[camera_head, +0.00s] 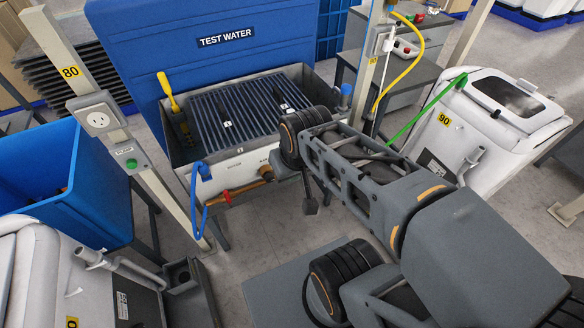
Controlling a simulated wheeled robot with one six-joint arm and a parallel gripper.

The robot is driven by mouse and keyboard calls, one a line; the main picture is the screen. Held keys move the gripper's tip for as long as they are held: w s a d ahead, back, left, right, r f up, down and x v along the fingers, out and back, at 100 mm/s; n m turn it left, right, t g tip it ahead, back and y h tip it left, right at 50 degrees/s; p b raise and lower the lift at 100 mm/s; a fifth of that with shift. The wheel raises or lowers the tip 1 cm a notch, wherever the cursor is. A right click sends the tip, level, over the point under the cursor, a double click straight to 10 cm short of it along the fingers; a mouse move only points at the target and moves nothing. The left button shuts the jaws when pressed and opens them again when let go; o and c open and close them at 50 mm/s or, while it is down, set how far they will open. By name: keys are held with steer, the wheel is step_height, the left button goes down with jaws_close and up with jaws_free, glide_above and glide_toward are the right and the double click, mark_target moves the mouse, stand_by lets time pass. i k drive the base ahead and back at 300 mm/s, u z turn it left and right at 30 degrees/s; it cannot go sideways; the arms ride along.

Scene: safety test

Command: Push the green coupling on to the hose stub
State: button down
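A green hose (425,110) runs from behind my arm up to the top of the white machine marked 90. Its thicker green end (460,81), which may be the coupling, lies at that machine's upper left edge. I cannot tell which part is the hose stub; a short grey pipe (471,160) sticks out of the machine's front, and a brass pipe with a red handle (229,196) is on the trough's front. My gripper (311,206) hangs small and dark in front of the trough, away from the green end; its fingers are not clear.
The metal trough (225,167) with a dark grate and blue lid (170,45) stands ahead. A blue hose (196,200) hangs at its front left. Posts (165,185) stand on both sides. A yellow hose (412,63) hangs at right. A blue bin (95,195) is at left.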

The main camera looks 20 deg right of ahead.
mark_target(460, 86)
steer(key=u, duration=0.05)
steer(key=k, duration=0.6)
steer(key=z, duration=0.3)
steer(key=i, duration=1.4)
